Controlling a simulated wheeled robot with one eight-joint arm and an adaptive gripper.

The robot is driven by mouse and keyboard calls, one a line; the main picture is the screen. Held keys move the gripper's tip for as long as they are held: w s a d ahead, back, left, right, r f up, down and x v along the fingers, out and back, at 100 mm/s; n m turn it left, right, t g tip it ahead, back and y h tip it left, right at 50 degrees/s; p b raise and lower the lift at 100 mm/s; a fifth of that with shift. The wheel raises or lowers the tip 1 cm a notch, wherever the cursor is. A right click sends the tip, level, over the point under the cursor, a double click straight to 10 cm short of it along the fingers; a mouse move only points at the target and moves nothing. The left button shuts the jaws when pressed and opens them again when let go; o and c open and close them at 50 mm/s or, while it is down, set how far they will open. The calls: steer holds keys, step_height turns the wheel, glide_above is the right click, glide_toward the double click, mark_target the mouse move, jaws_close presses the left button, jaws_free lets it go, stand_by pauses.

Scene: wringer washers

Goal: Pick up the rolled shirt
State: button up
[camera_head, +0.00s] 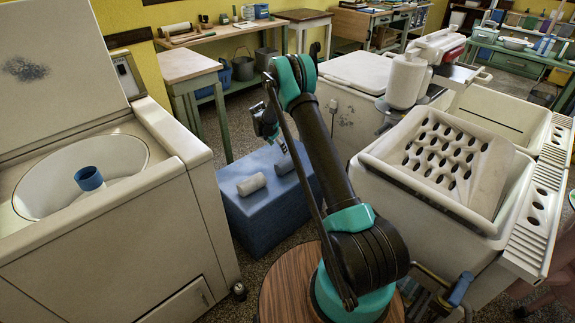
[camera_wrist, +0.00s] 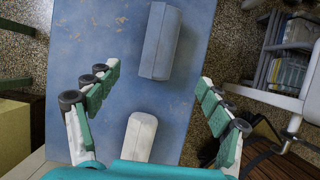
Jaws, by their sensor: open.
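Two rolled cloths lie apart on top of a blue box (camera_head: 245,212). One roll is off-white (camera_head: 251,184); the other is grey-blue (camera_head: 284,166). I cannot tell which is the shirt. My gripper (camera_head: 283,147) is open and empty above the box. In the wrist view my gripper (camera_wrist: 157,78) has its fingers spread wide. The off-white roll (camera_wrist: 139,137) shows low between them, its lower end hidden by the gripper body. The blue roll (camera_wrist: 160,41) lies beyond the fingertips, slightly right of centre. Neither roll appears gripped.
An open white washer (camera_head: 105,215) stands left of the box. White tubs (camera_head: 440,195) with a perforated board (camera_head: 446,155) stand right. A small table (camera_head: 190,68) and a workbench (camera_head: 225,30) are behind. Bare box top surrounds the rolls.

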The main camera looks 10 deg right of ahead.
mark_target(286, 161)
steer(key=x, duration=1.1)
steer(key=shift+x, duration=2.65)
steer(key=shift+w+r, duration=0.1)
steer(key=c, duration=1.5)
